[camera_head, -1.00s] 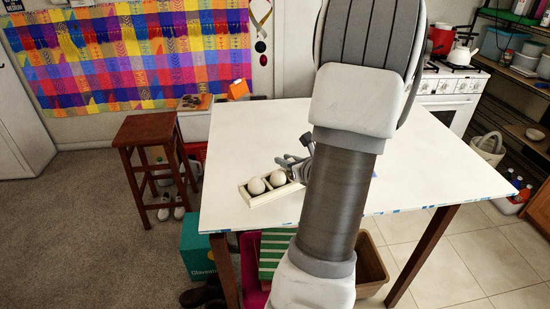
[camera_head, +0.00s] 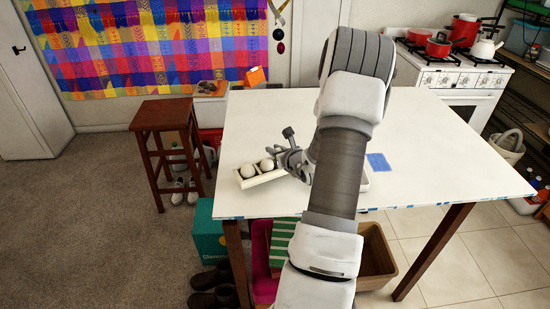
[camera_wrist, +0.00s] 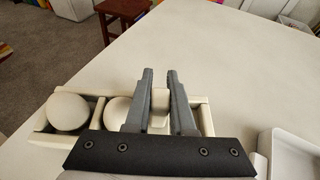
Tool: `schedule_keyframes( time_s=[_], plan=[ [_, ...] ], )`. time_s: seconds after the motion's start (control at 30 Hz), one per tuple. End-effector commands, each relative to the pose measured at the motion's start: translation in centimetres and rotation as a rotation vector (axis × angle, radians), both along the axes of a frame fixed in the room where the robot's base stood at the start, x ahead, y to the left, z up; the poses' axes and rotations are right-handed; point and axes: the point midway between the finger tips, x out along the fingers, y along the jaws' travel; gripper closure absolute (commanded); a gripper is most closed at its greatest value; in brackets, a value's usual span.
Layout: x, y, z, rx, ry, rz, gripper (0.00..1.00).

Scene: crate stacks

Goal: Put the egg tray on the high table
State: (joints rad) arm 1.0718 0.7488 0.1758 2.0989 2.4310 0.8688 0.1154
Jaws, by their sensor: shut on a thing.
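The egg tray is a small cream tray (camera_head: 247,184) with compartments, near the left edge of the white-topped table (camera_head: 440,150). Two white eggs show in it, a left one (camera_head: 247,171) and a right one (camera_head: 267,165). In the wrist view the tray (camera_wrist: 52,140) lies across the lower left, with the left egg (camera_wrist: 68,112) clear and the right one partly behind a finger. My gripper (camera_head: 284,163) is shut on a cream upright part of the tray, between its fingers (camera_wrist: 159,88). I cannot tell whether the tray touches the tabletop. The tray looks roughly level.
A white shallow container (camera_wrist: 290,157) lies right of the egg tray, mostly hidden by my arm in the head view. A blue patch (camera_head: 378,162) is on the tabletop. A brown stool (camera_head: 165,116) stands left. The stove (camera_head: 455,85) is back right. Much of the tabletop is bare.

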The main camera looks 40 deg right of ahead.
Motion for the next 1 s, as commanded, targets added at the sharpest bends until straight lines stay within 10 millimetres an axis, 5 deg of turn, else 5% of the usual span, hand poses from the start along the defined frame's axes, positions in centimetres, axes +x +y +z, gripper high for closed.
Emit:
schedule_keyframes(
  time_s=[0.27, 0.67, 0.7, 0.83, 1.0],
  plan=[
    [0.0, 0.0, -3.2, 0.002, 0.0, 0.0, 1.0],
    [0.0, 0.0, -3.7, 0.001, -0.001, 0.0, 1.0],
    [-0.1, 0.0, -3.8, 0.001, 0.0, 0.0, 0.76],
    [-0.1, 0.0, -3.7, 0.001, 0.001, 0.0, 0.53],
    [-0.1, 0.0, -3.7, 0.001, 0.001, 0.0, 0.48]
  ],
)
